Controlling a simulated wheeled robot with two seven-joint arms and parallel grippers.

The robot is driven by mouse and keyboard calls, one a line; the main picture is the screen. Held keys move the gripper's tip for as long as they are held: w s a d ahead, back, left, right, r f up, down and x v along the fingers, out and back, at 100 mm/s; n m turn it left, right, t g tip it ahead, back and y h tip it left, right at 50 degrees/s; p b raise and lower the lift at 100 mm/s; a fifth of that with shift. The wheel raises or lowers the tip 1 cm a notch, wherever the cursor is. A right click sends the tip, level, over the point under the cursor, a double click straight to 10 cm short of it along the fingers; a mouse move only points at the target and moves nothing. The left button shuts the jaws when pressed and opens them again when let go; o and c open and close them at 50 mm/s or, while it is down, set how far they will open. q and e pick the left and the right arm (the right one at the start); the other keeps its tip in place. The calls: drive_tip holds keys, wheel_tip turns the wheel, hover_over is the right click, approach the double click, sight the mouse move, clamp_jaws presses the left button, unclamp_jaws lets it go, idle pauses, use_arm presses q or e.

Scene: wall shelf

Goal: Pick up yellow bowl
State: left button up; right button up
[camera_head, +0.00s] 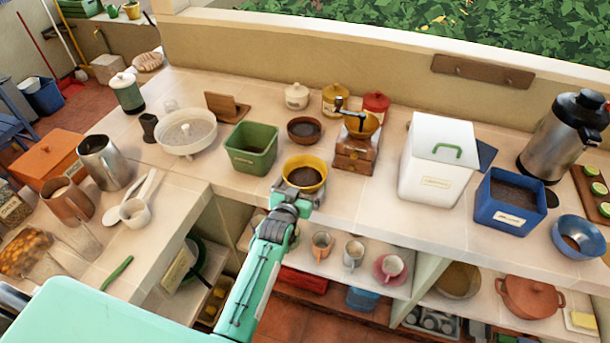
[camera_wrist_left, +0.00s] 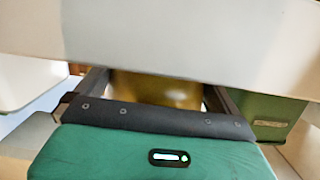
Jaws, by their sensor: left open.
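The yellow bowl (camera_head: 305,161) stands upright on the tiled counter, with dark brown contents. My left gripper (camera_head: 299,190) is at the bowl's near side in the head view. Its two fingers are open and spread. In the left wrist view, the yellow bowl (camera_wrist_left: 155,90) shows between the fingers of the gripper (camera_wrist_left: 155,82). Whether the fingers touch it cannot be told. A broad pale surface hides the top of that view. My right gripper is in neither view.
A green container (camera_head: 251,147) stands left of the bowl, a small brown bowl (camera_head: 304,130) behind it, and a wooden grinder (camera_head: 355,150) to its right. A white bin (camera_head: 436,160) stands further right. The counter edge is close in front; cups stand on the shelf below.

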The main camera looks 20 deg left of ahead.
use_arm(q)
drive_tip(key=shift+w, duration=0.4)
drive_tip(key=c, duration=1)
drive_tip(key=shift+c, duration=0.2)
drive_tip(key=shift+r, duration=0.1)
drive_tip(key=shift+r, duration=0.25)
wheel_tip(320, 180, up, 19)
drive_tip(key=b, duration=0.3)
drive_tip(key=shift+r, duration=0.15)
